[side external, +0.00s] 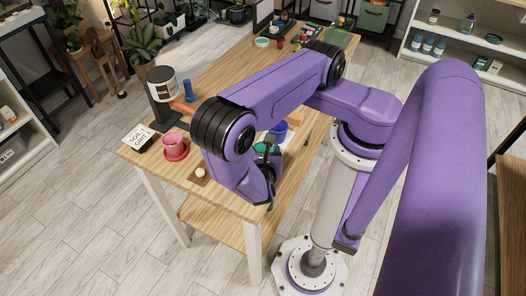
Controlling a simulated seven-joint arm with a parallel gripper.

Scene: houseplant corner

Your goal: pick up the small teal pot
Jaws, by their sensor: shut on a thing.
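My gripper (267,158) is low over the near right part of the wooden table, partly hidden behind my own wrist. It is shut on the small teal pot (262,147), of which only a small teal patch shows beside the dark fingers. The contact itself is hidden, and I cannot tell whether the pot is clear of the tabletop.
A blue pot (280,128) stands just behind my gripper. A pink pot (173,142) on a red saucer (176,157), a sign card (138,136) and a dark stand with a labelled container (161,83) are at left. Small items crowd the far end.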

